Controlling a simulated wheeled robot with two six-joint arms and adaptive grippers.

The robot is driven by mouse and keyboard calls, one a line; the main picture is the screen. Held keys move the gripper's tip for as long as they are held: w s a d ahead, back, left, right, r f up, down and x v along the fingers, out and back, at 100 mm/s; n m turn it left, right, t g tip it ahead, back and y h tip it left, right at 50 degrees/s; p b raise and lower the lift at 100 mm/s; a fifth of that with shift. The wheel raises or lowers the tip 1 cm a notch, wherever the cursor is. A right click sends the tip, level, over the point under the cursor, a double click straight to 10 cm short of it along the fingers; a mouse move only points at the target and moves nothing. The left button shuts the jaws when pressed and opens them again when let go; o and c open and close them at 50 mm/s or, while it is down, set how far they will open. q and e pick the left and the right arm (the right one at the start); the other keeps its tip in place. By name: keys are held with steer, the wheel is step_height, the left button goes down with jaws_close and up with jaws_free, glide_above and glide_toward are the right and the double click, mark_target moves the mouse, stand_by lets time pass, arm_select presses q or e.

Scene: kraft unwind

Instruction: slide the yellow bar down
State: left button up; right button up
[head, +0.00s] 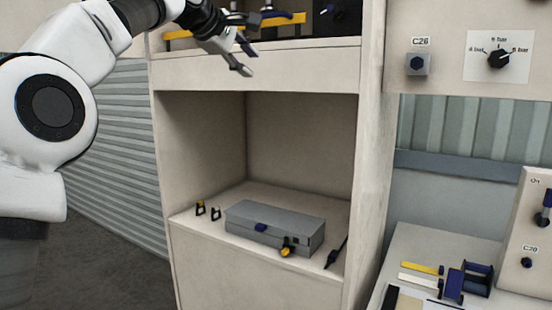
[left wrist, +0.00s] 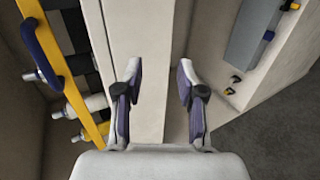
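The yellow bar (head: 284,20) runs across the front of the upper shelf opening in the head view, partly hidden behind my left gripper. In the left wrist view the yellow bar (left wrist: 64,98) is at the left, with a dark blue handle (left wrist: 42,50) on it. My left gripper (head: 246,60) is open and empty, in front of the shelf's edge and below the bar. In the left wrist view its open fingers (left wrist: 160,82) face the pale cabinet board, apart from the bar. My right gripper is not in view.
Behind the bar are pale bottle-like items (left wrist: 95,103). A grey box (head: 275,225) with a blue latch and a yellow padlock-like piece stands in the lower compartment. A panel with a dial (head: 498,58) is at the right. The space above the grey box is free.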

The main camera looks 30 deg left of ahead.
arm_select(q)
steer(key=w+d+f+g, duration=0.1)
steer(key=w+f, duration=0.1)
steer(key=f, duration=0.7)
steer(key=w+d+f+g, duration=0.1)
steer(key=w+f+g, duration=0.1)
steer(key=f, duration=0.7)
steer(key=w+d+f+g, duration=0.1)
steer(key=w+f, duration=0.3)
steer(key=f, duration=0.5)
steer(key=shift+d+f+m+g+p, duration=0.3)
steer(key=shift+d+f+m+g, duration=0.1)
steer(key=shift+d, duration=0.15)
